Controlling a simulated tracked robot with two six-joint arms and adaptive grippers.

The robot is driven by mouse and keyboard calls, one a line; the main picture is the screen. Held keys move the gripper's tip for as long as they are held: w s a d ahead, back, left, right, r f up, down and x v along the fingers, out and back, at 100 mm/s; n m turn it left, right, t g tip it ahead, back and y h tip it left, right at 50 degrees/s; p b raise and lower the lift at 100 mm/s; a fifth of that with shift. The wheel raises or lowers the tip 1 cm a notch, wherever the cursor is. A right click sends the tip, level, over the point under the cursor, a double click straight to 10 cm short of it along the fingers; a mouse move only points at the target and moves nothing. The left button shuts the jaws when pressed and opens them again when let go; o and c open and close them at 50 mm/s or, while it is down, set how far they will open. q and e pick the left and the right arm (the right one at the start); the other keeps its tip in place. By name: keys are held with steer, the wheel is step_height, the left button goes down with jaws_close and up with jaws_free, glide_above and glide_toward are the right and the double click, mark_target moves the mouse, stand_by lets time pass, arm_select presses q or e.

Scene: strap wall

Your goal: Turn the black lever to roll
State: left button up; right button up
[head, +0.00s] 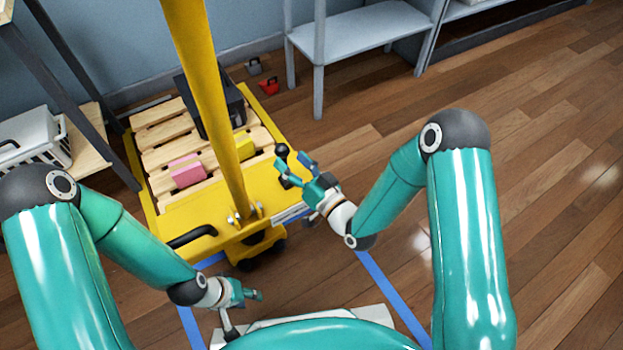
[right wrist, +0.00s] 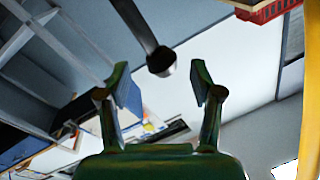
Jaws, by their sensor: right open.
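The black lever (head: 283,163) ends in a round knob and stands at the right front corner of the yellow cart (head: 185,235). In the right wrist view a dark rod with a round knob (right wrist: 160,62) comes down from the top, just beyond and between the fingertips. My right gripper (head: 292,162) is open at the lever, with its fingers apart and the knob not gripped; it also shows in the right wrist view (right wrist: 164,85). My left gripper (head: 254,293) is low in the head view, in front of the cart and away from the lever; its finger opening is unclear.
A yellow post (head: 213,110) rises from the cart. The cart's wooden slats (head: 165,155) carry a pink block (head: 187,171), a yellow block (head: 244,146) and a dark box (head: 232,103). A grey shelf (head: 355,30) stands behind. The wooden floor (head: 540,130) at right is clear.

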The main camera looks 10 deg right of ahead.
steer(key=v, duration=0.7)
steer(key=shift+s+d, duration=0.2)
steer(key=shift+s, duration=0.05)
steer(key=shift+f, duration=0.1)
steer(key=s+d+f+m+g+h, duration=0.1)
steer(key=s+d+f+g+h, duration=0.1)
steer(key=f+g, duration=0.3)
steer(key=s+d+f+g+h, duration=0.2)
steer(key=f+h, duration=0.1)
steer(key=f, duration=0.5)
steer(key=s+d+f+m+g, duration=0.1)
steer(key=s+f+g, duration=0.25)
steer(key=s, duration=0.35)
steer(key=s+f+m+g, duration=0.1)
steer(key=s+f+g, duration=0.2)
steer(key=s+g, duration=0.25)
step_height(320, 180, up, 36)
steer(key=s+p, duration=0.1)
steer(key=p, duration=3.5)
steer(key=shift+t+h, duration=0.3)
